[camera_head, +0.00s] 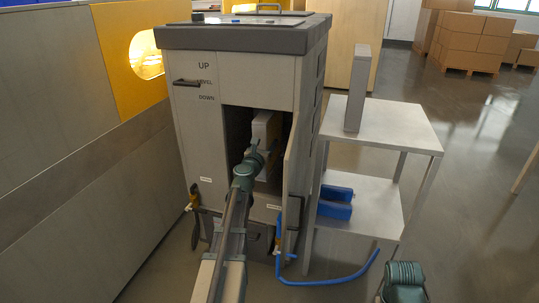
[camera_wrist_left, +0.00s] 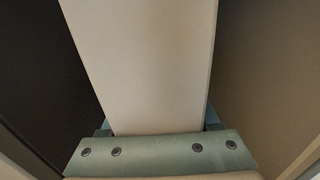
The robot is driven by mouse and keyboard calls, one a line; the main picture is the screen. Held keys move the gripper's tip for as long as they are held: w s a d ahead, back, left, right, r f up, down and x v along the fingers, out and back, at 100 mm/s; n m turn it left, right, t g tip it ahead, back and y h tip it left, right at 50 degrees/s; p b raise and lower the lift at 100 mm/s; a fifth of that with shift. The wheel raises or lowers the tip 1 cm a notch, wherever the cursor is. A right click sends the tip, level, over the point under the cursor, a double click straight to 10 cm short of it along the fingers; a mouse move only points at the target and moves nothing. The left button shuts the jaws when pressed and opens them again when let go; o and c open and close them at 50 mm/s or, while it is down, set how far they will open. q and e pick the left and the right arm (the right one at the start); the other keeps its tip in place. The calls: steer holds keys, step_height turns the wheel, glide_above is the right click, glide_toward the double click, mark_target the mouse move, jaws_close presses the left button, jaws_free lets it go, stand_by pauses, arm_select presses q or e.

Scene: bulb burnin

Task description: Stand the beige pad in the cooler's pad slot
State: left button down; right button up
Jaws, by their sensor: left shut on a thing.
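The cooler (camera_head: 240,39) is a tall grey cabinet with a dark top and an open front compartment. The beige pad (camera_head: 262,127) stands roughly upright inside that opening. My left gripper (camera_head: 255,155) reaches into the opening and is shut on the pad. In the left wrist view the pad (camera_wrist_left: 145,65) fills the middle, between the jaws, with a dark wall at left and a brown wall at right. The pad slot itself is hidden, so I cannot tell if the pad is seated. My right gripper (camera_head: 403,275) is partly in view at lower right; its fingers are not clear.
The cooler's open door (camera_head: 297,155) stands close right of my left arm. A side stand (camera_head: 400,128) holds a grey upright block (camera_head: 357,88) on top and a blue item (camera_head: 335,203) below. A blue hose (camera_head: 330,280) lies low in front. A yellow-panelled wall (camera_head: 125,25) borders the left.

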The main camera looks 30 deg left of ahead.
arm_select(q)
steer(key=shift+w+a+f+b, duration=0.2)
steer(key=shift+w+f+b, duration=0.6)
steer(key=shift+w, duration=0.1)
steer(key=shift+w+a+f+b, duration=0.2)
steer(key=shift+w+f+b, duration=0.6)
steer(key=shift+w, duration=0.1)
step_height(320, 180, down, 3)
steer(key=b, duration=0.3)
steer(key=shift+w+f+b, duration=0.2)
steer(key=shift+f+b, duration=0.15)
steer(key=shift+b, duration=0.05)
steer(key=shift+f, duration=0.2)
steer(key=shift+c, duration=0.6)
jaws_free()
